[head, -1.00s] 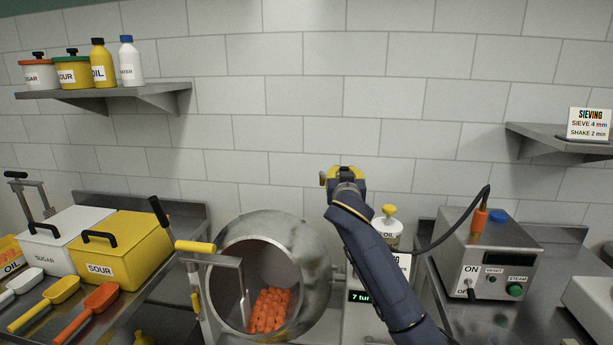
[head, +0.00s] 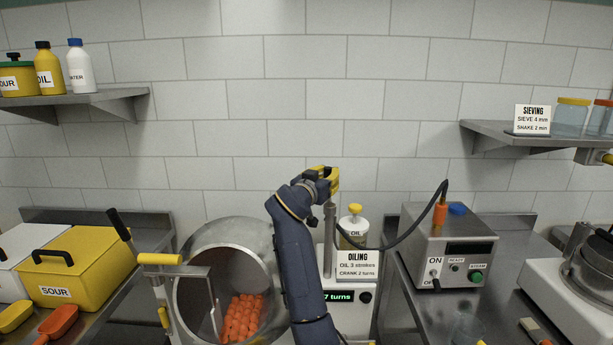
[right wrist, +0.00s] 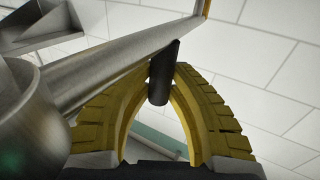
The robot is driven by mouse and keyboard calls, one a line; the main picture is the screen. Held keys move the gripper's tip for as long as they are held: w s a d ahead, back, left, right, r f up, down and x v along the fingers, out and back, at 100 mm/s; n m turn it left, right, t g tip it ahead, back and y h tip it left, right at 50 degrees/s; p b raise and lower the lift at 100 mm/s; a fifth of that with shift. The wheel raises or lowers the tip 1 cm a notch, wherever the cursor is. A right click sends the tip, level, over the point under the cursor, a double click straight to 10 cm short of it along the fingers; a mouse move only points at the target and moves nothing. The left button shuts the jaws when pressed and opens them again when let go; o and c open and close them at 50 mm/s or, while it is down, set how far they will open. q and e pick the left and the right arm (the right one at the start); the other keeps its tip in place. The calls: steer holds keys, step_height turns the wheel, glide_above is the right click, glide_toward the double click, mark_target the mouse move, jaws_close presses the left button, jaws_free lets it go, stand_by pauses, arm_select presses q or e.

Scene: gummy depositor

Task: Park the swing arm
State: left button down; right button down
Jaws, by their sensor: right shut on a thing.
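The swing arm shows in the right wrist view as a grey metal tube (right wrist: 115,62) running diagonally, with a short dark peg (right wrist: 163,75) at it. My right gripper (right wrist: 165,72) has its yellow fingers closed around this peg. In the head view, my right gripper (head: 326,178) is above the oiling station, at the top of an upright metal post (head: 330,238). My own forearm and fingers hide most of the swing arm there. My left gripper is out of view.
A steel drum (head: 190,310) with orange gummies (head: 242,318) stands left of my right arm. An oil pot (head: 354,236) and oiling sign (head: 358,266) are just right of the post. A cable loops to the steam box (head: 450,250). The wall above is clear.

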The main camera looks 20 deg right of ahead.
steer(key=shift+d+r, duration=0.1)
steer(key=shift+r, duration=0.1)
steer(key=c, duration=1.5)
jaws_free()
steer(key=shift+s, duration=0.1)
steer(key=shift+c, duration=0.2)
steer(key=o, duration=0.3)
steer(key=shift+f, duration=0.1)
steer(key=shift+s+a, duration=0.15)
steer(key=shift+a, duration=0.25)
steer(key=v, duration=0.6)
steer(key=shift+s+a, duration=0.25)
steer(key=shift+s, duration=0.05)
